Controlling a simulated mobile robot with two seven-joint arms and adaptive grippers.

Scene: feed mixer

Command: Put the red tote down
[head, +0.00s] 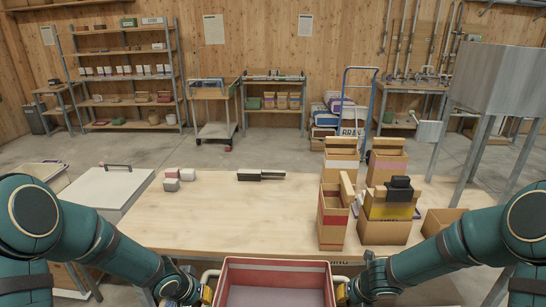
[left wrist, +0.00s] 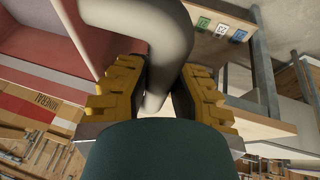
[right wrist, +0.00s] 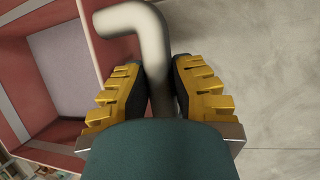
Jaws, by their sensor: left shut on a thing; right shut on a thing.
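The red tote (head: 276,264) is at the bottom middle of the head view, in front of the table's near edge, with its open top up. Its floor looks empty where it shows; its lower part is cut off by the frame. My left gripper (head: 204,291) is shut on the tote's left handle, a pale bent bar (left wrist: 158,50) between the yellow fingers. My right gripper (head: 344,292) is shut on the right handle, a similar bar (right wrist: 150,40). Red tote walls show beside the fingers in both wrist views. What lies under the tote is hidden.
The wooden table (head: 220,222) has a clear left and middle part. Small blocks (head: 172,180) and a dark tool (head: 260,175) lie toward its back. Several cardboard boxes (head: 332,220) stand on its right side. A grey cabinet (head: 105,190) is at the left.

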